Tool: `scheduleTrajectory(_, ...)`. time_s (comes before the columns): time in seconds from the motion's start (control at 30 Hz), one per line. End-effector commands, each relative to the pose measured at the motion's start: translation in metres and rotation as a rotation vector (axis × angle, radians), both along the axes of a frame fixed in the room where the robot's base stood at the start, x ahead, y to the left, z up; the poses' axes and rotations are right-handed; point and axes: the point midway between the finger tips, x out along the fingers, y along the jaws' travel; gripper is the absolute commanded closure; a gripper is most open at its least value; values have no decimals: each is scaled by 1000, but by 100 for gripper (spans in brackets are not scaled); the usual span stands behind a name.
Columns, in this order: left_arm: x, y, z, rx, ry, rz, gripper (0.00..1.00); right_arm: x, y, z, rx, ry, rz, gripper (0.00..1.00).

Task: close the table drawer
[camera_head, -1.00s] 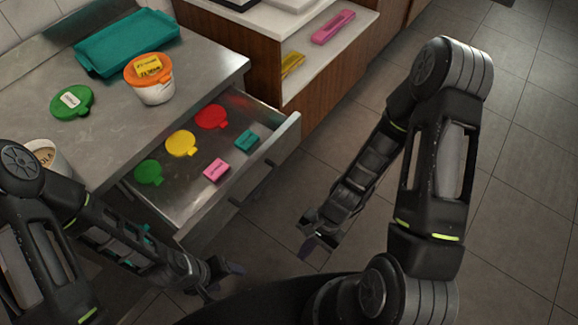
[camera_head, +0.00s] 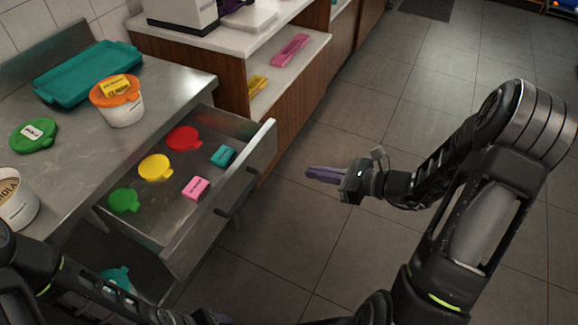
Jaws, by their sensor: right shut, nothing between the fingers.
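The metal table drawer (camera_head: 262,150) is pulled out from under the steel table (camera_head: 130,150). Its front panel faces right and down in the picture, with a dark bar handle (camera_head: 237,190) on it. My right gripper (camera_head: 312,174) is shut and empty, over the floor to the right of the drawer front, clearly apart from it. Its purple fingers point left toward the drawer. My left arm comes in at the lower left, below the drawer. My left gripper (camera_head: 222,320) barely shows at the bottom edge, and its fingers cannot be made out.
Red (camera_head: 184,138), yellow (camera_head: 155,167) and green (camera_head: 124,200) lids lie in the drawer with a pink block (camera_head: 196,188) and a teal block (camera_head: 223,155). A wooden cabinet (camera_head: 290,125) stands behind the drawer. The floor to the right is free.

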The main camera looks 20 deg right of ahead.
Motion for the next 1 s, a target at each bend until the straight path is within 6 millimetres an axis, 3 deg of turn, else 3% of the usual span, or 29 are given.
scheduleTrajectory(0.27,0,0,2,0,0,0,34,23,20,-9,1,1,6,100)
scheduleTrajectory(0.6,0,0,5,0,1,0,34,72,62,-30,1,2,6,100)
scheduleTrajectory(0.7,0,0,9,0,1,0,34,85,73,-28,0,0,5,100)
scheduleTrajectory(1.0,0,0,12,0,1,0,34,102,85,-29,-1,1,2,100)
